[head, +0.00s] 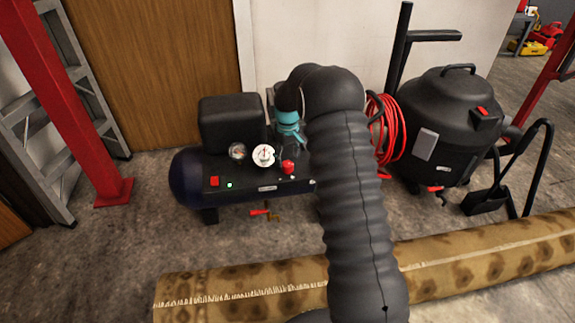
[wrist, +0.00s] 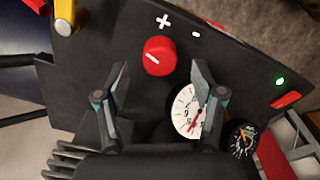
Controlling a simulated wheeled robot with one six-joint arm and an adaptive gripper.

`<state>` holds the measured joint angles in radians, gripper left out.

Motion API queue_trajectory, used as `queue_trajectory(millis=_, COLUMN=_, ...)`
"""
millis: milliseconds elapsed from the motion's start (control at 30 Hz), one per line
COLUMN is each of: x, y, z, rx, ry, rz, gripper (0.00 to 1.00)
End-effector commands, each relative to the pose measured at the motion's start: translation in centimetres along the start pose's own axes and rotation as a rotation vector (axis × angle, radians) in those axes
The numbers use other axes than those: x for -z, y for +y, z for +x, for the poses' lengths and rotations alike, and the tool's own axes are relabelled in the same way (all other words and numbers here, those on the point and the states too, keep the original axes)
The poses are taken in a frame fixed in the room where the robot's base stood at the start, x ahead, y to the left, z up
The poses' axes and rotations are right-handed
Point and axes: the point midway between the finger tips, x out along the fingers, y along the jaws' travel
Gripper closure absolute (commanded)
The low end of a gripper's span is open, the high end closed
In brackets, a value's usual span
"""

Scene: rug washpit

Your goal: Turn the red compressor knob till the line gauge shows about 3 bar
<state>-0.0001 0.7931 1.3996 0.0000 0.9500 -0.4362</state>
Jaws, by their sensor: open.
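The red compressor knob (wrist: 159,56) is on the dark panel, with a white mark on its face and plus and minus signs beside it. It also shows in the head view (head: 288,167). My gripper (wrist: 161,72) is open, its fingertips on either side of the knob and apart from it in the picture; contact is not visible. A large white gauge (wrist: 184,115) with a red needle is partly hidden by my right finger; it shows whole in the head view (head: 263,155). A smaller black gauge (wrist: 242,139) sits beside it. I cannot read either value.
The dark compressor tank (head: 190,180) stands on the floor. A red switch (wrist: 286,100) and green light (wrist: 280,82) are on its panel. A rolled rug (head: 230,285) lies in front. A red hose (head: 390,130) and black vacuum (head: 440,110) stand right, a red post (head: 80,110) left.

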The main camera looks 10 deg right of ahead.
Motion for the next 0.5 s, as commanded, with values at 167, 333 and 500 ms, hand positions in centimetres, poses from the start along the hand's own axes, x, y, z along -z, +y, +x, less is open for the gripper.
queue_trajectory(millis=167, x=0.0, y=0.0, z=2.5, rx=0.0, ry=-0.001, rz=0.0, gripper=0.32)
queue_trajectory(millis=333, x=0.0, y=0.0, z=3.5, rx=0.0, ry=0.0, rz=0.0, gripper=0.32)
queue_trajectory(millis=500, x=0.0, y=0.0, z=3.8, rx=0.0, ry=0.001, rz=0.0, gripper=0.32)
